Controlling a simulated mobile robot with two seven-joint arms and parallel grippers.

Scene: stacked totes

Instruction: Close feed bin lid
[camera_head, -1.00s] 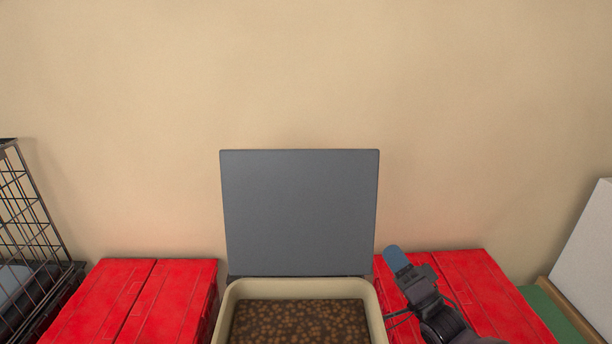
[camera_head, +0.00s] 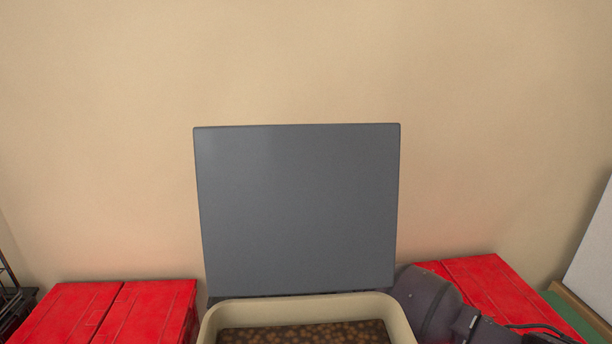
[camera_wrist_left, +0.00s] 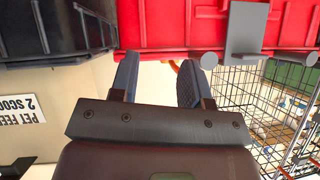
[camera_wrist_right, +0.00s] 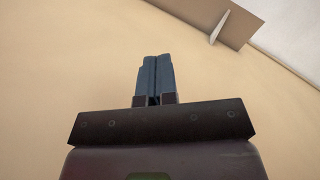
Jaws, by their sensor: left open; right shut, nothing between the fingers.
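The feed bin (camera_head: 400,318) is a cream tub of brown pellets (camera_head: 305,335) at the bottom centre of the head view. Its flat grey lid (camera_head: 298,210) stands open, nearly upright, at the bin's back edge. My right arm reaches up beside the lid's lower right corner; its gripper is hidden in the head view, apparently behind the lid. In the right wrist view, my right gripper (camera_wrist_right: 155,62) is shut and empty against a tan background. My left gripper (camera_wrist_left: 158,66) is open and empty in its wrist view, near a cream surface with a "PET FEED" label (camera_wrist_left: 22,107).
Red totes stand left (camera_head: 85,312) and right (camera_head: 500,285) of the bin. A wire crate (camera_head: 10,290) is at far left, a white panel (camera_head: 595,250) at far right. The tan wall (camera_head: 300,60) is behind the lid. A red tote (camera_wrist_left: 180,25) is close to my left fingers.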

